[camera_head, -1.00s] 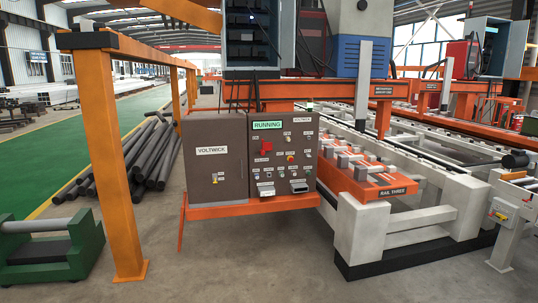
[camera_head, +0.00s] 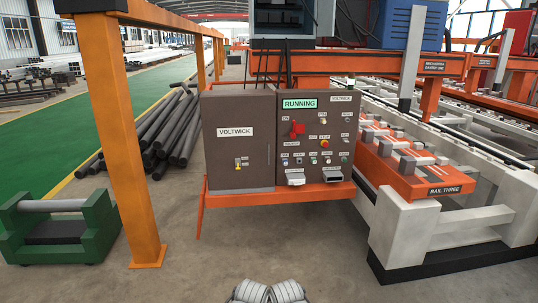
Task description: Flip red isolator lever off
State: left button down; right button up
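The red isolator lever (camera_head: 297,129) is on the upper left of the brown control panel (camera_head: 316,158). It is small in this view, and its exact position is hard to read. Below it are rows of small labelled buttons and knobs, one of them a red knob (camera_head: 324,143). A green "RUNNING" sign (camera_head: 299,103) is at the panel's top. Two grey rounded parts at the bottom edge look like parts of my own arms. Neither gripper can be made out, and nothing of mine touches the panel.
A closed "VOLTWICK" cabinet (camera_head: 238,155) adjoins the panel on the left. An orange shelf (camera_head: 240,199) juts out below both. An orange post (camera_head: 126,140) and a green stand (camera_head: 55,232) are at left, the white-and-orange rail frame (camera_head: 420,225) at right. The floor in front is clear.

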aim_at(299, 129)
jog(key=i, duration=1.8)
jog(key=i+j+z, duration=0.1)
jog(key=i+z, duration=0.2)
jog(key=i, duration=0.2)
jog(key=i+j+z, duration=0.3)
jog(key=i, duration=0.2)
jog(key=i+j+z, duration=0.3)
jog(key=i, duration=0.2)
